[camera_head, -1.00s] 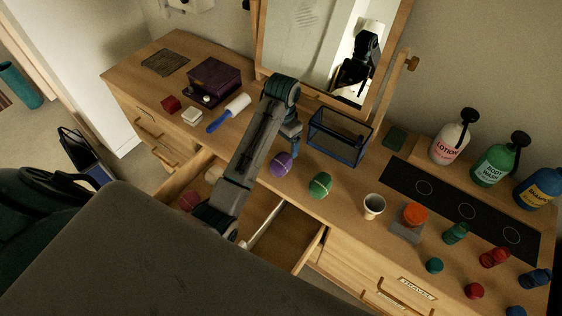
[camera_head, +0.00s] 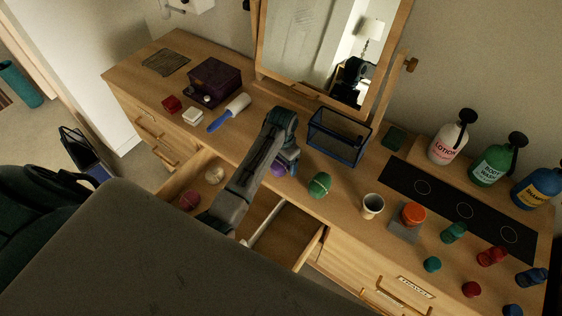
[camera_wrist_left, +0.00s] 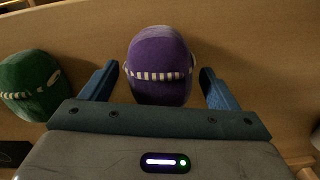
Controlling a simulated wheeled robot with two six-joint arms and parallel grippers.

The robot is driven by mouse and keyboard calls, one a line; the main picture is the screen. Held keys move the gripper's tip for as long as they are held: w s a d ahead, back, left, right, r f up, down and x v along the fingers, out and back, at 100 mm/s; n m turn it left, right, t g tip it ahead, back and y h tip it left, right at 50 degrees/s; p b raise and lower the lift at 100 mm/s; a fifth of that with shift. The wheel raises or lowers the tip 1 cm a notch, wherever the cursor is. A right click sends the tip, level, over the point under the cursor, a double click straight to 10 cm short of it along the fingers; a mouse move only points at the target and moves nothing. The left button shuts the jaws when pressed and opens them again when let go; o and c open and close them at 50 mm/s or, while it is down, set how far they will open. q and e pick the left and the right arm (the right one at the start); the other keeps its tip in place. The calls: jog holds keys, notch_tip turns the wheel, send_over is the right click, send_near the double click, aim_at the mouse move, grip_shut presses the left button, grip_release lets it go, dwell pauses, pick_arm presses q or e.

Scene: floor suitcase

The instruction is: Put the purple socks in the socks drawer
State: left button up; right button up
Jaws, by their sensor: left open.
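The purple socks (camera_wrist_left: 158,62), a rolled ball with a white striped band, lie on the dresser top. In the head view the purple socks (camera_head: 278,169) are mostly hidden behind my left gripper (camera_head: 284,163). In the left wrist view they sit between the two blue fingers of the left gripper (camera_wrist_left: 160,85), which is open with gaps on both sides. An open drawer (camera_head: 290,236) below the dresser's front edge has a divider. Its left part holds a pink sock ball (camera_head: 190,200) and a cream one (camera_head: 214,174). My right gripper is not in view.
A green sock ball (camera_head: 320,186) lies just right of the purple one. A blue mesh basket (camera_head: 338,138) stands behind, near the mirror. A cup (camera_head: 372,206) is further right, and a lint roller (camera_head: 229,112) lies to the left.

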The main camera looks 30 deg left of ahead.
pick_arm(q)
jog(key=c, duration=1.1)
jog(key=shift+r, duration=0.1)
jog(key=shift+c, duration=0.2)
